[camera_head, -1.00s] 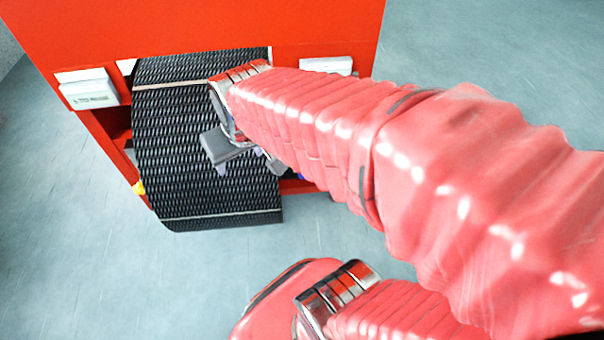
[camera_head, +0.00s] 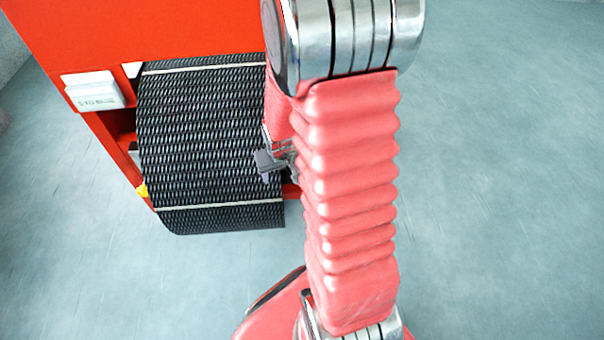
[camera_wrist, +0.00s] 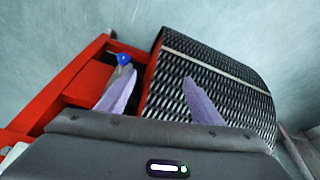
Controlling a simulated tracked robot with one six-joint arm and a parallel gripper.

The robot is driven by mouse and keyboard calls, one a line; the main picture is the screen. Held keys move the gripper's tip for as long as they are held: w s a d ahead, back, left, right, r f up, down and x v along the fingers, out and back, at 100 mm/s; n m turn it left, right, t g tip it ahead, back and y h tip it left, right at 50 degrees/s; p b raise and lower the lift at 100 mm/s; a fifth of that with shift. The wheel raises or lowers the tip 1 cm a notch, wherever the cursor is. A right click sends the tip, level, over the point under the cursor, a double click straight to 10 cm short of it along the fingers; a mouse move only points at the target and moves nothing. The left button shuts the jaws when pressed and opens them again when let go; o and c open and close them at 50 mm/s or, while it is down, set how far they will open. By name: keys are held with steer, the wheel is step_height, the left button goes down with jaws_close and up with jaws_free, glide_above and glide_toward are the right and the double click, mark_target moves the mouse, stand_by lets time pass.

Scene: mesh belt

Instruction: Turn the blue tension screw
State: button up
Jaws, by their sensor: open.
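The blue tension screw (camera_wrist: 123,59) shows in the wrist view as a small blue head at the red frame, left of the black mesh belt (camera_wrist: 237,90). My gripper (camera_wrist: 160,76) is open, with two pale purple fingers spread apart. The left fingertip is just below the screw head in the picture; I cannot tell whether they touch. The right finger is over the belt. In the head view my gripper (camera_head: 264,167) is at the belt's right edge, partly hidden by my arm. The screw is hidden there.
The red machine housing (camera_head: 150,28) rises behind the mesh belt (camera_head: 200,125). A white box (camera_head: 93,90) sits on its left side, and a yellow part (camera_head: 142,190) shows at the lower left of the belt. The grey floor (camera_head: 500,150) is clear to the right.

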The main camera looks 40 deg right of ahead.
steer(key=s+d+f+m, duration=0.1)
steer(key=s+d+f, duration=0.15)
steer(key=f, duration=0.75)
steer(key=s+d+f+m, duration=0.15)
steer(key=d+f, duration=0.25)
steer(key=f, duration=0.6)
steer(key=w+d+f+m+t+h, duration=0.2)
steer(key=d+f+t+h, duration=0.2)
steer(key=t, duration=0.4)
steer(key=shift+w+d+f+t+h, duration=0.25)
steer(key=shift+d+h, duration=0.35)
steer(key=shift+d, duration=0.3)
steer(key=x, duration=1.3)
steer(key=shift+w+d+f, duration=0.1)
steer(key=shift+w+d, duration=0.05)
steer(key=shift+w, duration=0.15)
steer(key=shift+c, duration=0.4)
